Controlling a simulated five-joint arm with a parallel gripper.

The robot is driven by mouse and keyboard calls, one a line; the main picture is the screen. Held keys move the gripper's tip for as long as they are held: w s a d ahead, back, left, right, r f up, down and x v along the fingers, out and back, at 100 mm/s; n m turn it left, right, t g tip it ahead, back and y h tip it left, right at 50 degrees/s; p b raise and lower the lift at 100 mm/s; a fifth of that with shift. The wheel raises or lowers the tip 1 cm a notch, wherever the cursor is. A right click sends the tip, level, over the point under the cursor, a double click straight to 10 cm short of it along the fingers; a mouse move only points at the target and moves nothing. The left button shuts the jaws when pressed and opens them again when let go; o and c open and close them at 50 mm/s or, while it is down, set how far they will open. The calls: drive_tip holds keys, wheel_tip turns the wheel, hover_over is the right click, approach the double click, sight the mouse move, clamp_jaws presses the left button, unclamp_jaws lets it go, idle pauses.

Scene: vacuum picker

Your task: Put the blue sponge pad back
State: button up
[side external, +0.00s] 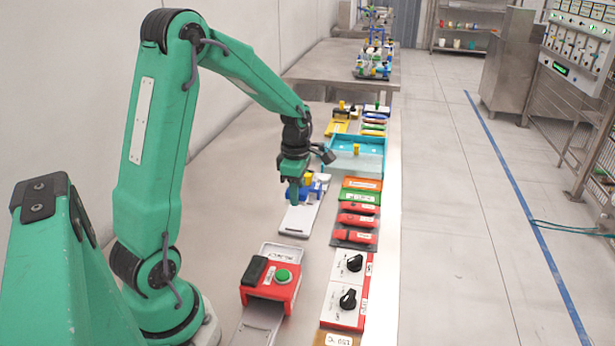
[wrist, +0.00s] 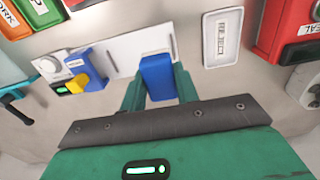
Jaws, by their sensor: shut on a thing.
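The blue sponge pad (wrist: 158,76) is a small blue block between the green fingers of my gripper (wrist: 158,88) in the wrist view. My gripper is shut on it. In the side external view my gripper (side external: 294,198) points down over a white plate (side external: 298,220), and I cannot make out the pad there. The white plate also shows behind the pad in the wrist view (wrist: 120,50). I cannot tell whether the pad touches it. A blue fixture (wrist: 86,68) with a yellow knob (wrist: 79,83) stands at the plate's left end in the wrist view.
A red box with a green button (side external: 270,282) stands nearer the base. A row of red and green holders (side external: 358,220) and a panel with black knobs (side external: 350,282) line the table's right edge. A light-blue tray (side external: 355,155) is farther back. Bare table lies left of the plate.

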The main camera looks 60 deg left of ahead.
drive_tip(key=s+d+r+m, duration=0.1)
drive_tip(key=s+d+m, duration=0.1)
drive_tip(key=d, duration=0.9)
drive_tip(key=s+d+r+m, duration=0.1)
drive_tip(key=s+d+m, duration=0.1)
drive_tip(key=d, duration=0.9)
drive_tip(key=shift+s+d+m, duration=0.3)
drive_tip(key=shift+s+d, duration=0.1)
drive_tip(key=shift+s, duration=0.5)
drive_tip(key=shift+a, duration=0.1)
hover_over(319, 258)
wheel_tip(319, 258, down, 7)
drive_tip(key=shift+r, duration=0.1)
drive_tip(key=shift+f, duration=2.05)
drive_tip(key=shift+f, duration=0.2)
